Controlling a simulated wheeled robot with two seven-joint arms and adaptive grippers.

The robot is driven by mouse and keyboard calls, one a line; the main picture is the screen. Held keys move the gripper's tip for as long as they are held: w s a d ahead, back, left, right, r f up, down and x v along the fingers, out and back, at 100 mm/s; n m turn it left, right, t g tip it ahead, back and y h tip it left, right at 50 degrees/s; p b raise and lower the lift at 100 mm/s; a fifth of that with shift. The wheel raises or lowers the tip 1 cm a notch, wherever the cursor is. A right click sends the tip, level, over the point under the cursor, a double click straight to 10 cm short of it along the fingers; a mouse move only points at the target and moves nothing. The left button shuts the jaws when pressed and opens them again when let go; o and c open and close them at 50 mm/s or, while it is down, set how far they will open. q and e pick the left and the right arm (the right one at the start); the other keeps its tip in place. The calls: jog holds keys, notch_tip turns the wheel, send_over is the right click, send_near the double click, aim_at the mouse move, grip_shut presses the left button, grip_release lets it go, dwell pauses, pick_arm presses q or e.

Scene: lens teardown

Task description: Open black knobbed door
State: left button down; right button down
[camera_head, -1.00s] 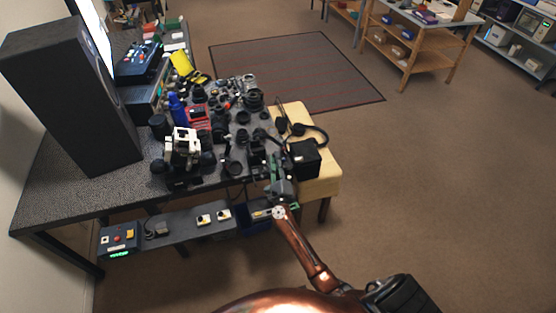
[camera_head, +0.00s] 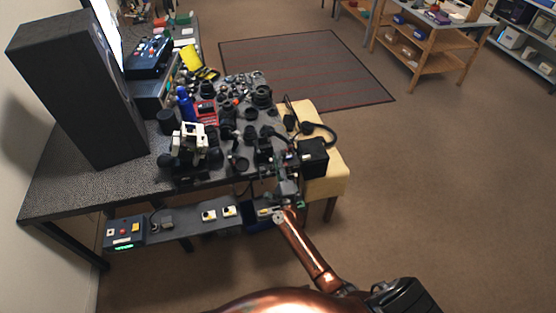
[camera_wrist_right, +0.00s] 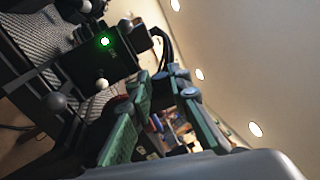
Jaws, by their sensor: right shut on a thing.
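My right gripper (camera_head: 286,172) is at the front right corner of the dark desk, beside a black box (camera_head: 313,157) at the pale stool. In the right wrist view its green fingers (camera_wrist_right: 165,84) close on a small dark part between their tips. I cannot tell clearly whether this part is the black door's knob. A black housing (camera_wrist_right: 92,62) with a lit green lamp is beyond the fingers to the left, with a white ball knob (camera_wrist_right: 102,84) and a grey ball knob (camera_wrist_right: 56,102) near it. My left gripper is not in view.
The dark desk (camera_head: 80,185) carries a tall black speaker (camera_head: 80,85) and many crowded lens parts. A low shelf (camera_head: 185,222) with small devices runs under its front edge. Black headphones (camera_head: 318,132) lie on the pale stool (camera_head: 332,180). The floor at right is clear.

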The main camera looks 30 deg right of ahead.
jog(key=c, duration=2.1)
grip_release()
jog(key=v, duration=1.2)
